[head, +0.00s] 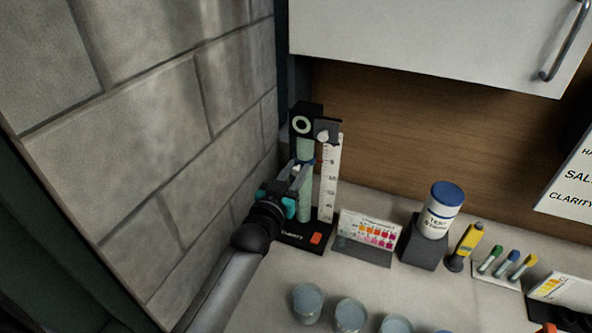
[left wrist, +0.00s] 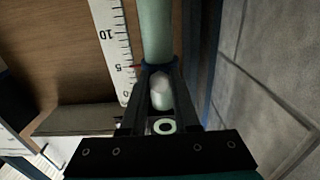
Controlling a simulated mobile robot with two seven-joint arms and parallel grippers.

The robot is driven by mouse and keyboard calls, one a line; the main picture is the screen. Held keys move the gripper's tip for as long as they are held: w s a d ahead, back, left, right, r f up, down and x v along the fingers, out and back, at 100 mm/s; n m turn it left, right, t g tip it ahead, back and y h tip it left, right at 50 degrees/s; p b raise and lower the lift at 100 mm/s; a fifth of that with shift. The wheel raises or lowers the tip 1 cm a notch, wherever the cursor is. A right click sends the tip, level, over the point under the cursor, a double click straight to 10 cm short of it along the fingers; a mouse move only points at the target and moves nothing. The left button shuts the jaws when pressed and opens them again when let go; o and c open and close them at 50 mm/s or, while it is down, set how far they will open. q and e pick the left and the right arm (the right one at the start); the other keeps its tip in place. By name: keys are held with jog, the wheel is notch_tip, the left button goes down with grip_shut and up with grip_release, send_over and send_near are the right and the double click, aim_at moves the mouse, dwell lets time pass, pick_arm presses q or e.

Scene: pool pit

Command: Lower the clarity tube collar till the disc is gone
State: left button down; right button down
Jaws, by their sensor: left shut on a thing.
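The clarity tube (head: 304,206) is a pale green upright cylinder on a black stand marked CLARITY, beside a white numbered scale (head: 330,180). A black head block (head: 304,122) with a pale ring tops the stand; the ring also shows in the left wrist view (left wrist: 163,127). My left gripper (head: 303,167) is shut on the dark blue collar (left wrist: 160,67) around the upper tube. A small red pointer (left wrist: 136,67) at the collar lies near the 5 mark. The fingers hide part of the collar. I cannot make out a disc inside the tube. My right gripper is out of view.
A grey block wall (head: 170,130) stands close on the left. Right of the stand are a color chart (head: 368,232), a white tub with a blue lid (head: 440,210) and a yellow tool (head: 466,246). Several cups (head: 307,302) stand in front. A cabinet (head: 430,40) hangs above.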

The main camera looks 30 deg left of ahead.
pick_arm(q)
notch_tip(320, 180, down, 5)
jog(key=b, duration=0.3)
jog(key=c, duration=0.7)
grip_release()
jog(key=s, duration=1)
jog(key=s+d, duration=0.1)
jog(key=s, duration=0.4)
jog(key=shift+s+r, duration=0.1)
